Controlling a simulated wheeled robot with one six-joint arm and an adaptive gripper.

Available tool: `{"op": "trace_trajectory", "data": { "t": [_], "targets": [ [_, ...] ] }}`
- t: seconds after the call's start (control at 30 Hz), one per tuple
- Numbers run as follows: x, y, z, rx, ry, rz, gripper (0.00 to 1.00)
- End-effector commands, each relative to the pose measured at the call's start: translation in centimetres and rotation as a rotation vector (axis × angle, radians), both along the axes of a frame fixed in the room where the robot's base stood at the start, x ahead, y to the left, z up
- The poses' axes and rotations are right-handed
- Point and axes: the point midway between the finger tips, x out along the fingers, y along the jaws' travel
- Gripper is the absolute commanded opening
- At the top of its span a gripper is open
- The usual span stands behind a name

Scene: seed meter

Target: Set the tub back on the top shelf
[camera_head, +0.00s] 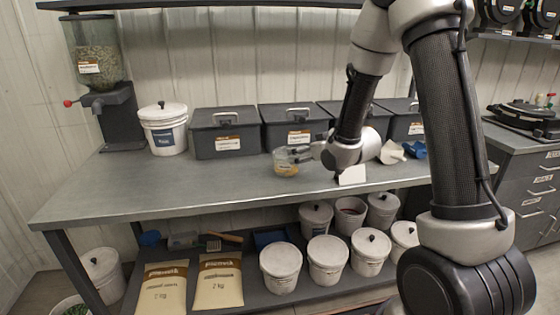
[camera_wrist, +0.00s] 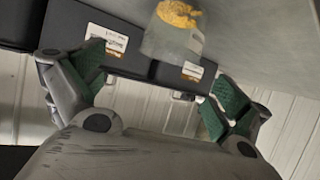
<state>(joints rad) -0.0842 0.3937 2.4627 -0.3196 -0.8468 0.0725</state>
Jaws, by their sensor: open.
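A small clear tub (camera_head: 286,168) with yellow-orange contents stands on the grey workbench (camera_head: 225,185), in front of the dark lidded bins. In the wrist view the tub (camera_wrist: 172,42) appears beyond my fingertips, between their lines, with the picture turned over. My gripper (camera_head: 308,154) is just right of the tub in the head view, low over the bench. In the wrist view its two green-padded fingers (camera_wrist: 155,90) are spread with nothing between them. A dark shelf edge (camera_head: 130,4) runs along the top of the head view; its upper surface is out of view.
Dark bins (camera_head: 225,133) line the back of the bench, beside a white bucket (camera_head: 163,130) and a seed hopper (camera_head: 95,55). A white card (camera_head: 352,176) and a blue object (camera_head: 415,149) lie to the right. Buckets and bags (camera_head: 219,282) fill the lower shelf. The bench's left front is clear.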

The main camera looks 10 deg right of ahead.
Motion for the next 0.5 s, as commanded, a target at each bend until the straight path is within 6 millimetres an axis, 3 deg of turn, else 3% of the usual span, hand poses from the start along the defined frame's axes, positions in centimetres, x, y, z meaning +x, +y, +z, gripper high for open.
{"op": "trace_trajectory", "data": {
  "t": [0.1, 0.5],
  "targets": [
    [0.6, 1.1, -1.4, 0.032, -0.031, 0.026, 1.00],
    [4.4, 3.1, -3.2, 0.044, -0.046, 0.036, 1.00]
  ]
}}
